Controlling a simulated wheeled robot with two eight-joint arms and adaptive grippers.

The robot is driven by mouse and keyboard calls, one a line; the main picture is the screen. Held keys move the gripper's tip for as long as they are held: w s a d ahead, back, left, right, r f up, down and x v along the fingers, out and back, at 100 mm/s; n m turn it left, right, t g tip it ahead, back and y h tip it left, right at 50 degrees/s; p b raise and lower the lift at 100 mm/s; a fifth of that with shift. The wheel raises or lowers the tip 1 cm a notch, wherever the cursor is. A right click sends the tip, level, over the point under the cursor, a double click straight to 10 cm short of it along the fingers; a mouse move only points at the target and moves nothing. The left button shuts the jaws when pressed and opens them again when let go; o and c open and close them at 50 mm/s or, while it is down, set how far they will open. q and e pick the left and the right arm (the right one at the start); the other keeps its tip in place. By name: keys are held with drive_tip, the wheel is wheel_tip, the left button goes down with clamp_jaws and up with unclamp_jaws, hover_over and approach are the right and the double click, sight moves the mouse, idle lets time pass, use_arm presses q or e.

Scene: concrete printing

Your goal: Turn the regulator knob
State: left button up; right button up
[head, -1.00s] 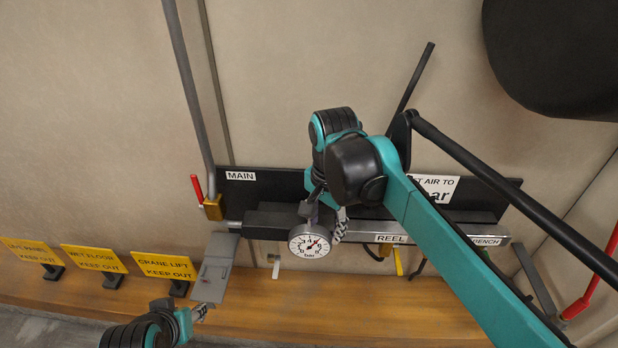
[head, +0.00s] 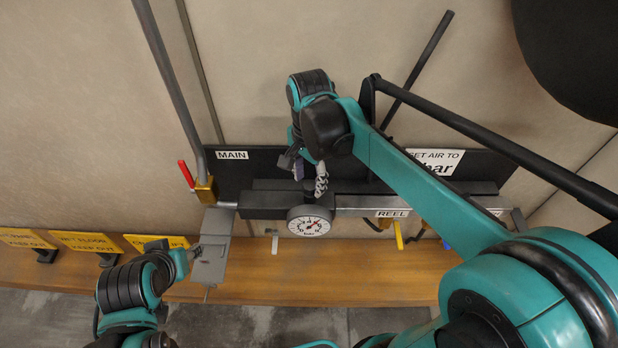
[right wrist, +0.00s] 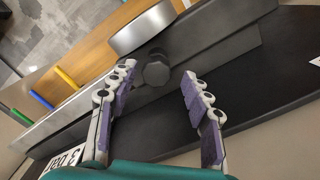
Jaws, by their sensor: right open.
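The pressure gauge (head: 309,221), with a round white dial, sits on the regulator at the middle of the wall panel. In the right wrist view, its grey rim (right wrist: 140,30) lies just beyond the dark regulator knob (right wrist: 156,72). My right gripper (head: 307,178) is above the gauge in the head view and hides most of the knob there. In the right wrist view, my right gripper (right wrist: 158,78) is open, with the knob between and slightly beyond its fingertips. Contact is not clear. My left gripper (head: 194,253) is beside a grey box (head: 210,262); its finger opening is unclear.
A red-handled valve (head: 187,174) and a vertical pipe (head: 172,85) stand left of the black panel (head: 268,160). A yellow handle (head: 398,235) hangs below the REEL label (head: 393,213). Yellow signs (head: 85,242) stand on the wooden ledge (head: 330,286) at left.

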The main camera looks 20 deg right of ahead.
drive_tip(key=shift+f, duration=0.3)
drive_tip(key=shift+s, duration=0.45)
drive_tip(key=shift+w, duration=0.2)
drive_tip(key=c, duration=0.9)
clamp_jaws()
use_arm(q)
drive_tip(key=shift+s+r, duration=0.1)
drive_tip(key=shift+s, duration=0.15)
